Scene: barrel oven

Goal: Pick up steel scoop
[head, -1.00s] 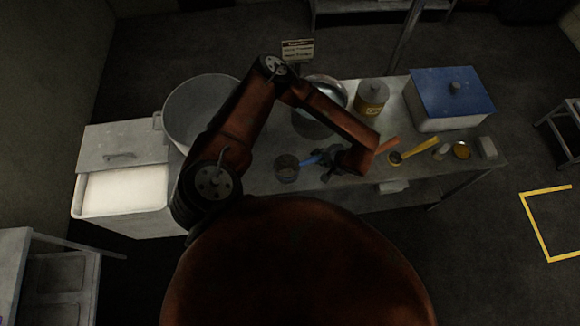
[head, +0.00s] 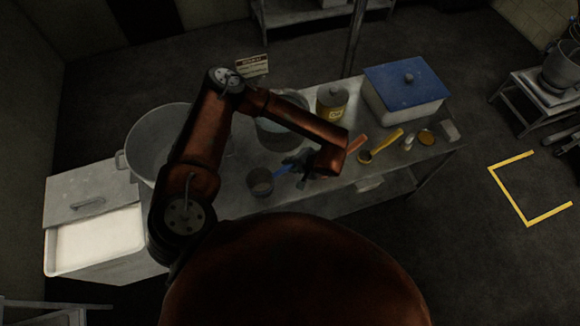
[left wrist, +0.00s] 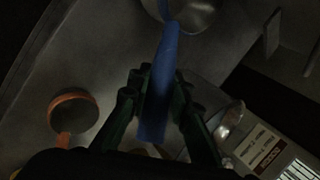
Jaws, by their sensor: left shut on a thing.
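The steel scoop (head: 260,183) has a grey round bowl and a blue handle. In the head view it is at the front of the steel table, left of my left gripper (head: 293,167). In the left wrist view the blue handle (left wrist: 164,70) runs between the fingers of my left gripper (left wrist: 160,88), which is shut on it. The scoop's metal bowl (left wrist: 195,13) shows at the top edge. I cannot tell whether the scoop is clear of the tabletop. My right gripper is not in view.
A scoop with a yellow handle (head: 387,140) and an orange handle (head: 357,143) lie right of my left gripper. A large pot (head: 150,125), a yellow-labelled canister (head: 332,103) and a blue-lidded box (head: 408,85) stand behind. A white bin (head: 95,240) is at left.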

